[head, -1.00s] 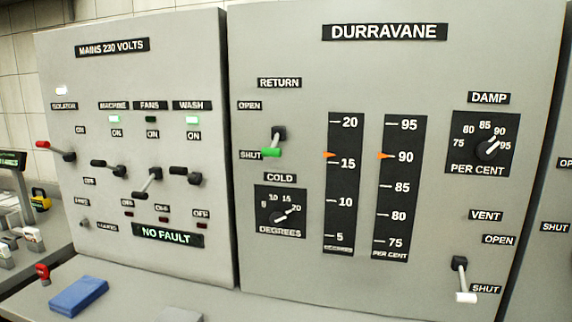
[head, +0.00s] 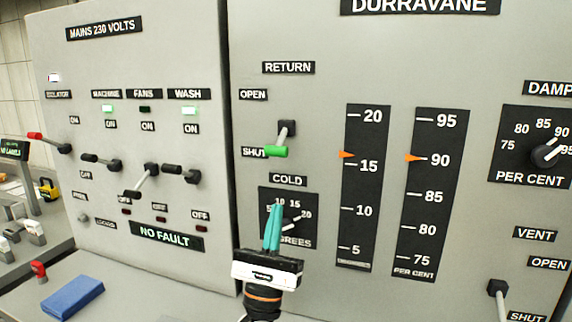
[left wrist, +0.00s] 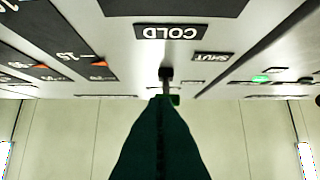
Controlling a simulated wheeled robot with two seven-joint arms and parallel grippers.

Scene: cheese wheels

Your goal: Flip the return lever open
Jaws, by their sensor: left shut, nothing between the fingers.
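The return lever (head: 283,141) has a dark pivot block and a green-tipped handle that points down to the SHUT label (head: 254,153). The OPEN label (head: 253,95) is above it. My left gripper (head: 274,207) has teal fingers closed together with nothing in them. In the head view it stands below the lever, in front of the COLD dial (head: 296,226), and hides part of that dial. In the left wrist view the fingers (left wrist: 160,105) reach toward the lever's dark block (left wrist: 166,74) and cover most of the green tip. Whether they touch it I cannot tell. My right gripper is not in view.
The COLD dial is just below the lever. Two gauges with orange pointers (head: 347,154) stand to its right. The vent lever (head: 498,290) is at lower right. The mains panel (head: 125,60) with several switches is on the left.

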